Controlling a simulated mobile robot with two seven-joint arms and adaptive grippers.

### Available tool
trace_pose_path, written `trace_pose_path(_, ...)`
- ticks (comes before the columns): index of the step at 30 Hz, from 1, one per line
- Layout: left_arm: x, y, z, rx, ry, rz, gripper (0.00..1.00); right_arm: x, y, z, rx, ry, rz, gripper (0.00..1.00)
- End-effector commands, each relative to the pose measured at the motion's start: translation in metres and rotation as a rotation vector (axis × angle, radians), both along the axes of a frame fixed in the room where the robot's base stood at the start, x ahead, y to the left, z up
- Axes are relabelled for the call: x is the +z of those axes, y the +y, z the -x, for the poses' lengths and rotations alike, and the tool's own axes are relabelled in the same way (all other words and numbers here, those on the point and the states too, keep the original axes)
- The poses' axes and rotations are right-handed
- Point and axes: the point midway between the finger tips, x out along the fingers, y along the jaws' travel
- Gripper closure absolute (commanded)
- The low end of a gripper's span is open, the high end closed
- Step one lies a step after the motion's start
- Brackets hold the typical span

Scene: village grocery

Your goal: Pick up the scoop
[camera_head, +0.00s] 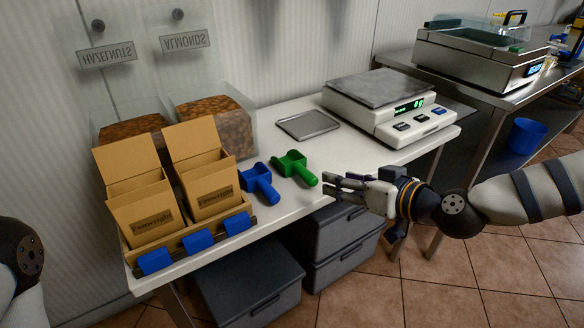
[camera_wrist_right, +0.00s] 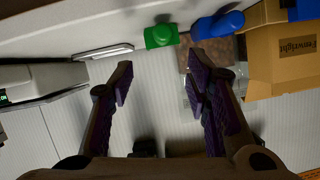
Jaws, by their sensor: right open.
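A green scoop (camera_head: 293,166) lies on the white table, its handle towards the front edge; it also shows in the right wrist view (camera_wrist_right: 160,36). A blue scoop (camera_head: 260,181) lies just left of it, near the cardboard boxes; it also shows in the right wrist view (camera_wrist_right: 218,24). My right gripper (camera_head: 334,182) is open and empty, just right of the green scoop's handle end and apart from it. In the right wrist view its fingers (camera_wrist_right: 160,76) are spread, with the green scoop beyond the gap. My left gripper is out of view.
Two cardboard boxes (camera_head: 212,191) stand in a wooden tray with blue front pieces at the table's left. Clear nut bins (camera_head: 229,130) stand behind. A metal tray (camera_head: 307,124) and a white scale (camera_head: 384,107) are at the back right. Grey drawers (camera_head: 338,248) are underneath.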

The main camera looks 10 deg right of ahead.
Motion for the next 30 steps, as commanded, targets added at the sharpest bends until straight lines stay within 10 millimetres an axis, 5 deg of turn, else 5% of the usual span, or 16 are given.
trace_pose_path(3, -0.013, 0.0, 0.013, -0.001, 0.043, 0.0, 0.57, -0.024, 0.012, -0.022, 0.003, 0.017, 0.002, 0.56)
trace_pose_path(15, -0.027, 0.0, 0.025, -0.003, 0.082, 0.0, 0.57, -0.046, 0.042, -0.076, 0.001, 0.014, 0.001, 0.56)
trace_pose_path(24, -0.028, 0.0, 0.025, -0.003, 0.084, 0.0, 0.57, -0.045, 0.046, -0.087, 0.001, 0.009, -0.001, 0.56)
trace_pose_path(30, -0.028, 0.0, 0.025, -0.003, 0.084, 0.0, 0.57, -0.045, 0.046, -0.086, 0.001, 0.009, -0.001, 0.97)
